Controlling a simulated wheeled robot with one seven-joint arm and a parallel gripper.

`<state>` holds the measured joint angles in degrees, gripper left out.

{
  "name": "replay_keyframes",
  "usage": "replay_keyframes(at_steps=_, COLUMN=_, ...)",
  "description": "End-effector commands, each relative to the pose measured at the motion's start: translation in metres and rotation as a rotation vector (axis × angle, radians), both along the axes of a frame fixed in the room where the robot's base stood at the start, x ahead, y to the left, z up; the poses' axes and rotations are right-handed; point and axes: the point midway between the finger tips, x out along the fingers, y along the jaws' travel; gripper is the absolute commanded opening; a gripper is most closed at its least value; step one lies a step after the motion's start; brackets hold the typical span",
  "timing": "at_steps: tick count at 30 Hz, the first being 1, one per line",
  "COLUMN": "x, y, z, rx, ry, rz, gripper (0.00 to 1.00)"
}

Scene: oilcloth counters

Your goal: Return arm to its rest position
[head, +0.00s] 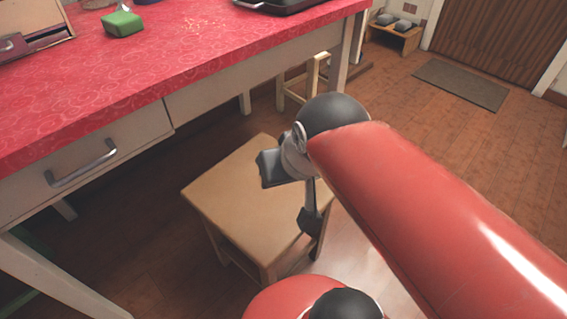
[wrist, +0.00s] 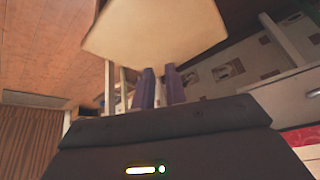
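My gripper (wrist: 160,72) shows in the wrist view as two dark fingers standing a little apart, with nothing visible between them. In the head view my red arm reaches in from the lower right, and its dark end is in front of a small wooden stool (head: 235,190). The stool seat also shows at the top of the wrist view (wrist: 155,30), beyond the fingertips. I cannot tell how far the gripper is from the stool.
A red-topped counter (head: 160,60) with a drawer (head: 85,165) runs along the left. On it are a green block (head: 123,23) and a dark tray (head: 285,5). A grey mat (head: 460,85) lies before a brown door (head: 495,35). Tiled floor at right is clear.

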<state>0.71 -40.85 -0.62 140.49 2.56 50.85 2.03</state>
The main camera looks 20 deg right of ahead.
Motion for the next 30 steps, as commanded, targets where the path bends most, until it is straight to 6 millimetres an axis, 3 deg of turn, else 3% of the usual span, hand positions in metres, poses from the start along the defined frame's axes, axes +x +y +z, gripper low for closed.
replay_keyframes(at_steps=3, x=-0.015, y=-0.001, z=-0.013, rx=-0.063, ry=0.020, rz=0.055, gripper=0.13)
replay_keyframes(at_steps=12, x=-0.016, y=-0.002, z=-0.014, rx=-0.071, ry=0.024, rz=0.062, gripper=0.13)
replay_keyframes(at_steps=16, x=-0.016, y=-0.002, z=0.002, rx=-0.070, ry=0.024, rz=0.061, gripper=0.13)
replay_keyframes(at_steps=23, x=-0.016, y=-0.002, z=0.047, rx=-0.068, ry=0.023, rz=0.060, gripper=0.13)
replay_keyframes(at_steps=30, x=-0.016, y=-0.002, z=0.044, rx=-0.068, ry=0.024, rz=0.060, gripper=0.13)
